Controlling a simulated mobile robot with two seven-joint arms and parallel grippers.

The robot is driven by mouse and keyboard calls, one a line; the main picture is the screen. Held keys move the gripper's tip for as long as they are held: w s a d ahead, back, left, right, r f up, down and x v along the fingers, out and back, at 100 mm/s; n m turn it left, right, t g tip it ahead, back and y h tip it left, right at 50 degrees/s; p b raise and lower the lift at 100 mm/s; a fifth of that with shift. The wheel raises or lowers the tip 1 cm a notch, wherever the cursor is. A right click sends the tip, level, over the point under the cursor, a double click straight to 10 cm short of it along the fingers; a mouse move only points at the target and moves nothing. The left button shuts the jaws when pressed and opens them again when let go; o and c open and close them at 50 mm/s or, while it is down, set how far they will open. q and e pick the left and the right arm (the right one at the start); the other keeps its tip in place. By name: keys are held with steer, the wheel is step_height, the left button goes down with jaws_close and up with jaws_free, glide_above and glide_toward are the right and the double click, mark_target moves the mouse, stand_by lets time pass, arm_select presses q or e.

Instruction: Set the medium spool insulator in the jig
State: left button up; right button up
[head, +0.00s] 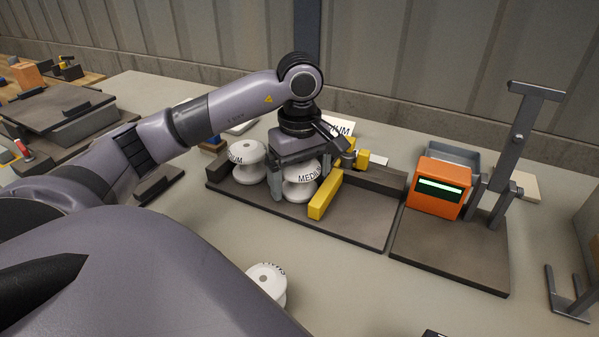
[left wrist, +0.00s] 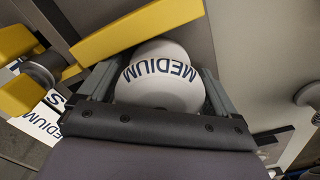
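The medium spool insulator (head: 301,187) is white with "MEDI…" showing on its flange. It is upright at the jig (head: 345,222), a dark base plate with a low back rail, just left of a yellow bar (head: 325,195). My left gripper (head: 299,186) reaches down around it, a finger on each side. In the left wrist view the spool (left wrist: 160,78) reads "MEDIUM" and both fingers lie against its sides, with no clear gap. The yellow bar (left wrist: 137,30) runs close beside it. The spool's underside is hidden. My right gripper is not in view.
Another white spool (head: 248,163) stands at the jig's left end, close to my gripper. A third spool (head: 267,283) stands on the table in front. An orange tester (head: 440,187) and a grey upright stand (head: 517,140) are at right.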

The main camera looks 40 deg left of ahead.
arm_select(q)
steer(key=shift+r, duration=0.1)
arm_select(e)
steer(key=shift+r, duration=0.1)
arm_select(q)
steer(key=shift+r, duration=0.25)
step_height(320, 180, up, 10)
steer(key=p, duration=0.3)
steer(key=shift+r+p, duration=0.4)
steer(key=shift+r, duration=0.4)
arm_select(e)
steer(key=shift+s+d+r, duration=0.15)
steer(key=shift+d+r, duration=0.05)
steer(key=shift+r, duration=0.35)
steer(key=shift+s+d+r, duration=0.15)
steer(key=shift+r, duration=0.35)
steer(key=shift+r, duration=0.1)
